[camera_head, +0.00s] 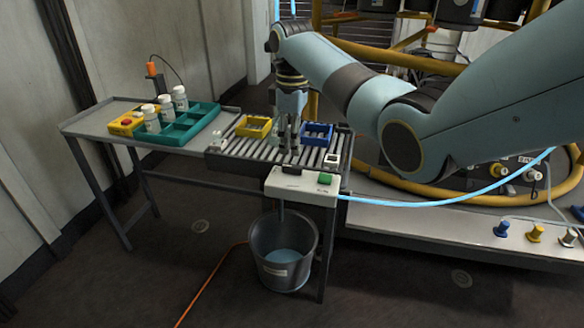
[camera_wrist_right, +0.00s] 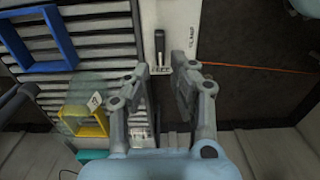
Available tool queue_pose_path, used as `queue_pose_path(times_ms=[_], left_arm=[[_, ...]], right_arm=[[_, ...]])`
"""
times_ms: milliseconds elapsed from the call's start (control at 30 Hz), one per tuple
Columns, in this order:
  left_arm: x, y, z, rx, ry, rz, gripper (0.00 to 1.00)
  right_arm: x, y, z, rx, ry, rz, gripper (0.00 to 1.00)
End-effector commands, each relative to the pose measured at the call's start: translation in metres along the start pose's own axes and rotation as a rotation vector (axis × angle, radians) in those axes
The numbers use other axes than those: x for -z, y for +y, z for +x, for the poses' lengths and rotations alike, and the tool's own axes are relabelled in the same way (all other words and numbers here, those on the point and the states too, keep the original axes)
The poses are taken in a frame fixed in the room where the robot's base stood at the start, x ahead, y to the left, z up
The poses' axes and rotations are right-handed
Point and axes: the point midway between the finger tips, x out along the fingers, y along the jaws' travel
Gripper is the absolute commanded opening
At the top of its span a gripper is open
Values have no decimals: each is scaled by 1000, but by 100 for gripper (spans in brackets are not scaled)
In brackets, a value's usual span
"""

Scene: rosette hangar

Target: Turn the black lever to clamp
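The black lever (camera_wrist_right: 159,46) sits on a white panel (camera_wrist_right: 172,15) in the right wrist view. The word FREE is printed at its lower end, and CLAMP is printed to its right. In the head view the lever (camera_head: 291,169) is a small dark piece on top of the white box (camera_head: 300,188) at the front of the roller table. My right gripper (camera_head: 290,146) points down over the rollers, just behind that box. In the wrist view my right gripper (camera_wrist_right: 161,67) is open and empty, its fingertips on either side of the lever's lower end. My left gripper is not in view.
A green button (camera_head: 324,178) is on the white box, right of the lever. A yellow crate (camera_head: 253,134) and a blue crate (camera_head: 318,141) stand on the rollers, either side of my gripper. A teal tray (camera_head: 205,113) with white bottles is at the left. A bucket (camera_head: 270,237) stands below.

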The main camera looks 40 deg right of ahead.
Motion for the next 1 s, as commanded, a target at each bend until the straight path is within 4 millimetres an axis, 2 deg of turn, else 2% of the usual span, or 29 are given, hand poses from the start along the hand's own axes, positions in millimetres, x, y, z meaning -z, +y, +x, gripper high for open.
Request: queue_pose_path(times_ms=[33, 100, 333, 500, 700, 867, 1000], left_arm=[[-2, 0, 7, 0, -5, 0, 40], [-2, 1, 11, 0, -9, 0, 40], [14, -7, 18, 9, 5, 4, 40], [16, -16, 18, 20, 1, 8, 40], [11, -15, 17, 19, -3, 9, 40], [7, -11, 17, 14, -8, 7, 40], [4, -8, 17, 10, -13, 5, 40]], right_arm=[[-1, -1, 17, 4, -4, 0, 23], [-1, -1, 30, 3, -3, 0, 23], [0, 0, 58, 1, -1, 0, 23], [0, 0, 63, -1, 0, 0, 23], [0, 0, 62, -1, 1, 0, 23], [0, 0, 62, -1, 1, 0, 2], [0, 0, 62, -1, 1, 1, 0]])
